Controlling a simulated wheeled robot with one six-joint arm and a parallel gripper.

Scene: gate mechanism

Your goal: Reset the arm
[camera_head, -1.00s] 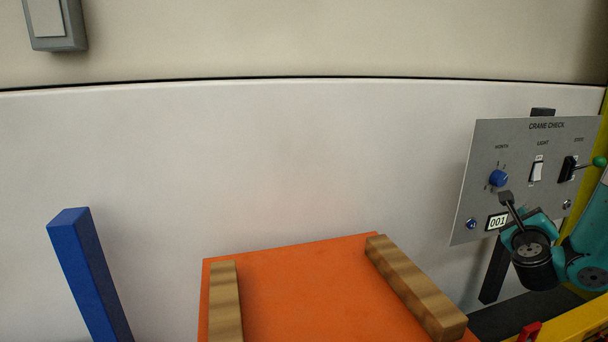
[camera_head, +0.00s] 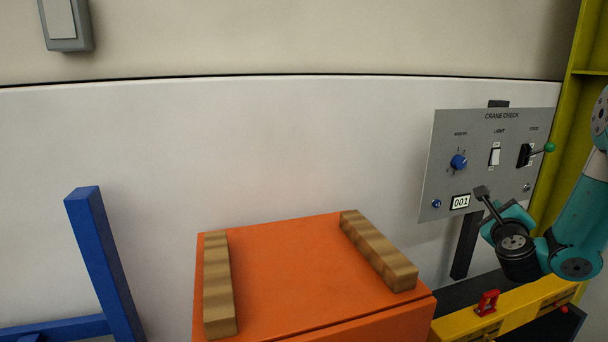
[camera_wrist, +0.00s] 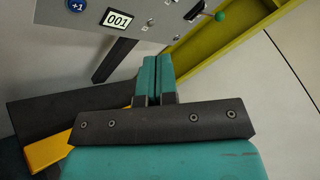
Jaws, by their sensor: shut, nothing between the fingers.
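My gripper (camera_head: 483,193) is at the right in the head view, on the teal and black end of my arm. Its fingers are together and empty, in front of the lower part of the grey CRANE CHECK panel (camera_head: 450,138). In the wrist view my gripper (camera_wrist: 154,65) shows its two teal fingers pressed together. The panel has a blue knob (camera_head: 459,162), a white light switch (camera_head: 495,157) and a black lever with a green ball (camera_head: 549,147). Its display (camera_head: 460,201) reads 001. I see no contact between my gripper and the panel.
An orange block (camera_head: 285,265) with two wooden strips stands at lower middle. A blue post (camera_head: 105,260) stands at left. A yellow beam (camera_head: 520,300) with a red part (camera_head: 487,302) runs below my arm. A yellow-green frame (camera_head: 570,110) rises behind it at right.

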